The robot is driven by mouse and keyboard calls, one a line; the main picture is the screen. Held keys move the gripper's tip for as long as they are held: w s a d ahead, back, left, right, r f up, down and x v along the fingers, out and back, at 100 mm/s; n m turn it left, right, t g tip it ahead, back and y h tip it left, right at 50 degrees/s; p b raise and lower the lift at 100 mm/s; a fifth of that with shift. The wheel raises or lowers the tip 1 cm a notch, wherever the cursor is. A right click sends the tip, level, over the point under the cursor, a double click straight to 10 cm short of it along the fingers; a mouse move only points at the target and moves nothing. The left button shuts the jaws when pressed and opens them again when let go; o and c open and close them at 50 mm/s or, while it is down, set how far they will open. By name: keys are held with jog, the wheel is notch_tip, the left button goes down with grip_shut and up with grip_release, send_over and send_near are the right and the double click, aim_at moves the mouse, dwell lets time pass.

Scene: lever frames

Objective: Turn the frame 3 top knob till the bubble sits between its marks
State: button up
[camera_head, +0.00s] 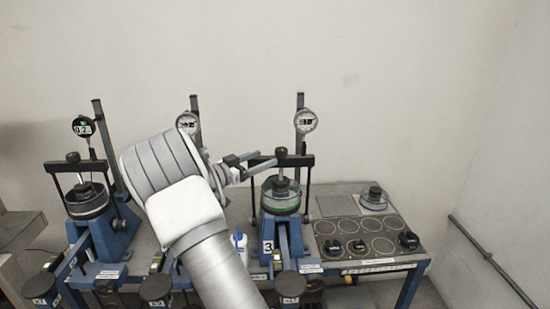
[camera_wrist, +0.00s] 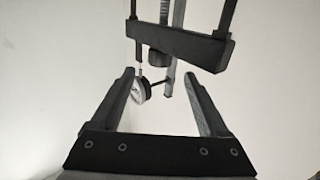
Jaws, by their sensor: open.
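Frame 3 (camera_head: 267,222) is the right-hand blue lever frame, with a "3" plate on its front. Its top knob (camera_head: 281,152) is a small dark knob on the black crossbar (camera_head: 296,161). In the wrist view, which looks inverted, the knob (camera_wrist: 158,58) shows against the crossbar (camera_wrist: 178,43), beyond the fingertips. My gripper (camera_head: 262,159) is open, just left of the knob in the head view.
A dial gauge (camera_head: 305,121) stands on a post behind frame 3; it also shows in the wrist view (camera_wrist: 141,91), between the fingers. Another frame (camera_head: 88,200) stands at left. My arm hides much of the middle one. A plate with round recesses (camera_head: 350,263) lies right.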

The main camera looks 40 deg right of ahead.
jog(key=s+a+b, duration=0.1)
jog(key=a, duration=0.8)
jog(key=shift+r, duration=0.1)
jog(key=n+t+y+b, duration=0.3)
jog(key=n+t+b, duration=0.25)
jog(key=t, duration=0.35)
send_near(279, 154)
jog(key=shift+n, duration=0.35)
jog(key=p+x, duration=0.2)
jog(key=x, duration=1)
jog(key=shift+s, duration=0.1)
grip_shut()
